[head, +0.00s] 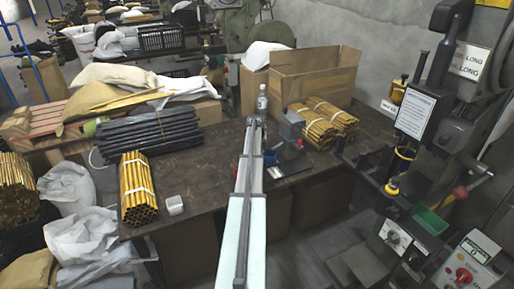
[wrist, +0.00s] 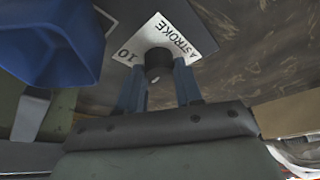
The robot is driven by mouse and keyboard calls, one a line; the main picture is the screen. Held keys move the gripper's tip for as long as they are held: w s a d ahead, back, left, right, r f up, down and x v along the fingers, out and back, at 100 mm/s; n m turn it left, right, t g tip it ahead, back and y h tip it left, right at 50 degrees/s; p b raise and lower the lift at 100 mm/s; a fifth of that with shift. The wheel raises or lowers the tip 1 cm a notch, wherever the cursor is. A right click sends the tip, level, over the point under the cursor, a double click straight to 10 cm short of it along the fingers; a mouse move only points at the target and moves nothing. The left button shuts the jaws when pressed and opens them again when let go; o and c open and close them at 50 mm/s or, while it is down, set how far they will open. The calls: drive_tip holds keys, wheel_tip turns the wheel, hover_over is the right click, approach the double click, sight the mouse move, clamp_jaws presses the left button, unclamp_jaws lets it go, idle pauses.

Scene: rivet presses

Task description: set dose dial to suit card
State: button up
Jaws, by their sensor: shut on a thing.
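In the wrist view my gripper (wrist: 158,82) has its two blue-grey fingers on either side of a small black dial knob (wrist: 158,60), shut on it. The knob stands on a white dial plate (wrist: 178,36) that reads "A STROKE", with "10" at its left corner; other marks are hidden or cut off. In the head view my arm reaches over the table to a small grey and blue device (head: 291,124); the fingers and knob cannot be made out there. A printed white sheet (head: 414,114) hangs on the press at the right, its text too small to read.
A large blue part (wrist: 48,40) fills the upper left of the wrist view, close to the fingers. On the table (head: 200,175) lie gold tube bundles (head: 138,190), dark rods (head: 150,128) and a cardboard box (head: 315,75). A bottle (head: 262,98) stands beyond my arm.

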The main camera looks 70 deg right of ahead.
drive_tip(key=n+t, duration=0.1)
drive_tip(key=n, duration=0.2)
drive_tip(key=n+t+y, duration=0.1)
drive_tip(key=n, duration=0.2)
drive_tip(key=shift+s, duration=0.2)
drive_tip(key=shift+n, duration=0.4)
drive_tip(key=o, duration=1)
drive_tip(key=shift+o, duration=0.2)
drive_tip(key=v, duration=1.3)
drive_tip(key=shift+s+r, duration=0.25)
drive_tip(key=shift+r, duration=0.1)
drive_tip(key=shift+d, duration=0.15)
